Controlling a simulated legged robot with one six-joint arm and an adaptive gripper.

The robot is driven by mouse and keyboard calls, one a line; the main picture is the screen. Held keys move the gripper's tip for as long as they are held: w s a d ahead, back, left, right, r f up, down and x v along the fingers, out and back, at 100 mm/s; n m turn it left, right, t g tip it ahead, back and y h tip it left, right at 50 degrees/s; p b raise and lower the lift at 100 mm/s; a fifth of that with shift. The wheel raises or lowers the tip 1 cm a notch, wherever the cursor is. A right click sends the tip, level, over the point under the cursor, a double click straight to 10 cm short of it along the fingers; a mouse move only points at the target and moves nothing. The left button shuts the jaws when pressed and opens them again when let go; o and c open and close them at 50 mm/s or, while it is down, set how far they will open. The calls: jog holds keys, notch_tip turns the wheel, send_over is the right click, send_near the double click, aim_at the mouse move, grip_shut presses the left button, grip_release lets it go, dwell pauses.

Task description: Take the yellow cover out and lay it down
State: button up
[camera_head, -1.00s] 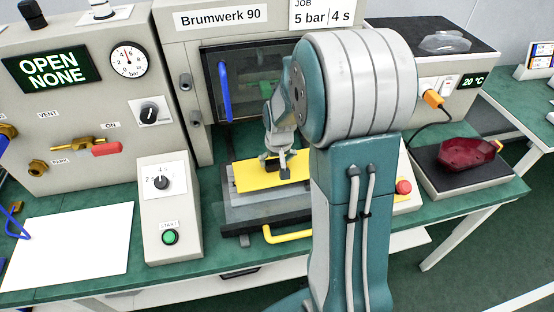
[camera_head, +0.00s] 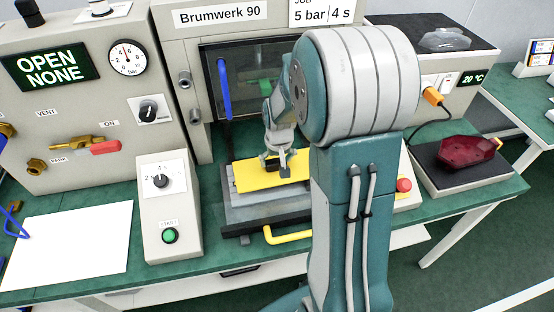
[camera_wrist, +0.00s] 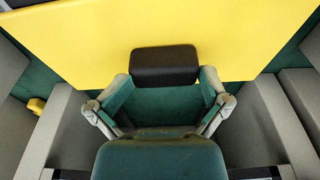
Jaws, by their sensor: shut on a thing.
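The yellow cover (camera_head: 250,178) is a flat plate with a black grip block (camera_wrist: 164,64) on it. In the head view it lies over the grey drawer-like fixture (camera_head: 262,208) in front of the machine. I cannot tell whether it touches the fixture or is slightly raised. My gripper (camera_head: 274,160) is above the cover, and its fingers (camera_wrist: 165,88) are shut on the black block in the wrist view. My arm hides the cover's right part in the head view.
A white sheet (camera_head: 66,252) lies on the green bench at left. The start box (camera_head: 168,215) stands between it and the fixture. A yellow handle (camera_head: 288,236) projects at the fixture's front. A red lamp (camera_head: 466,151) rests on a black plate at right.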

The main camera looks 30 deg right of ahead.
jog(key=shift+s, duration=0.1)
jog(key=shift+r, duration=0.6)
jog(key=shift+c, duration=1.2)
jog(key=shift+r, duration=0.25)
jog(key=shift+c, duration=1.4)
jog(key=shift+a, duration=0.15)
grip_shut()
